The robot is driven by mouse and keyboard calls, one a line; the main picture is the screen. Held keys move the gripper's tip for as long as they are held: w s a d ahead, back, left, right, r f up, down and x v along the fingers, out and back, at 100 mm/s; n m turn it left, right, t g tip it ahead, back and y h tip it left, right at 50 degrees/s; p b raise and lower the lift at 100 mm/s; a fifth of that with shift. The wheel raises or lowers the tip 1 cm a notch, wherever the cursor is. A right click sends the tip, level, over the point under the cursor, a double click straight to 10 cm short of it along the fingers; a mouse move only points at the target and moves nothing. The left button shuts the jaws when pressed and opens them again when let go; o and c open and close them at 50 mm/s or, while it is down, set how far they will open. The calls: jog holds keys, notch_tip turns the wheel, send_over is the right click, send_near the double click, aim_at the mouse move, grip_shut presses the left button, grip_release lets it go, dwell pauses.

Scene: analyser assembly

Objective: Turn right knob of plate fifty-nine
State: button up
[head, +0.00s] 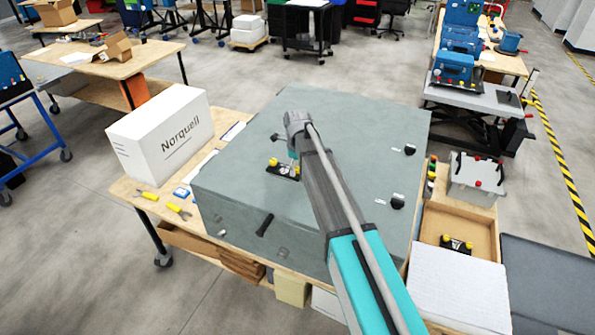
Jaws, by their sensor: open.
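A small black plate (283,169) with yellow and red parts lies on top of a large grey-green analyser housing (240,185). It is probably plate fifty-nine, but no number is readable. Its left end shows a yellow and red part, and its right end is partly covered by my gripper, so I cannot make out the right knob clearly. My arm reaches in from the lower right, across the housing. My gripper (294,160) is open, just above the right part of the plate. I cannot tell whether the fingers touch or surround a knob.
Black fittings (397,201) stand on the housing's right side, and a black handle (265,225) is on its front. A white box (161,138) and yellow tools (178,211) lie to the left. A similar plate (457,243) sits in a wooden tray at right.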

jog(key=shift+f, duration=0.1)
jog(key=shift+c, duration=0.3)
grip_shut()
